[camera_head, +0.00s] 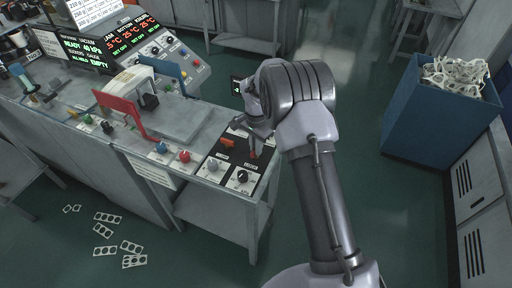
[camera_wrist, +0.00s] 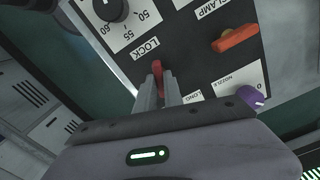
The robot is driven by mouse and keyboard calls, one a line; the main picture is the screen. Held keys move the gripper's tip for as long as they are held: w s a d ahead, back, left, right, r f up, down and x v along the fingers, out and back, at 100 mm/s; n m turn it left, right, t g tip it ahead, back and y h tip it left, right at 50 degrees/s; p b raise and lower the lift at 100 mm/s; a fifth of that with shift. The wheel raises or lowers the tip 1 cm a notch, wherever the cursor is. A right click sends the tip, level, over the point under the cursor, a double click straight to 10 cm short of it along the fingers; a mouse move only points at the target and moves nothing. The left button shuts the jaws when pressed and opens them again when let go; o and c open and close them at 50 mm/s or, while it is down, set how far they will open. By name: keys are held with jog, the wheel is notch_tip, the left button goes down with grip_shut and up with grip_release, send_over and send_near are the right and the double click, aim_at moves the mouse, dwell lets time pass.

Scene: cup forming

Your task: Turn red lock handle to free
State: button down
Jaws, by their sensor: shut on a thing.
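The red lock handle (camera_wrist: 157,68) is on the dark control panel beside the upside-down LOCK label in the wrist view. It points roughly up and down in that picture. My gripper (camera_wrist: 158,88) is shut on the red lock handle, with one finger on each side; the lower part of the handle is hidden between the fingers. In the head view my gripper (camera_head: 254,140) reaches down onto the panel at the right end of the bench, and a bit of the red handle (camera_head: 253,154) shows below it.
An orange clamp handle (camera_wrist: 236,38), a purple knob (camera_wrist: 251,97) and a black dial (camera_wrist: 110,8) sit close around the lock handle. On the bench are a red lever (camera_head: 120,108) and red button (camera_head: 184,156). A blue bin (camera_head: 435,130) of scrap stands right.

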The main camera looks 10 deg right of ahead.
jog(key=shift+n, duration=1.6)
jog(key=shift+w+n, duration=0.1)
jog(key=shift+n, duration=0.2)
jog(key=c, duration=1.5)
grip_release()
jog(key=shift+o, duration=0.2)
jog(key=shift+r, duration=0.1)
notch_tip(320, 180, up, 17)
jog(key=p, duration=0.3)
jog(key=shift+r, duration=0.15)
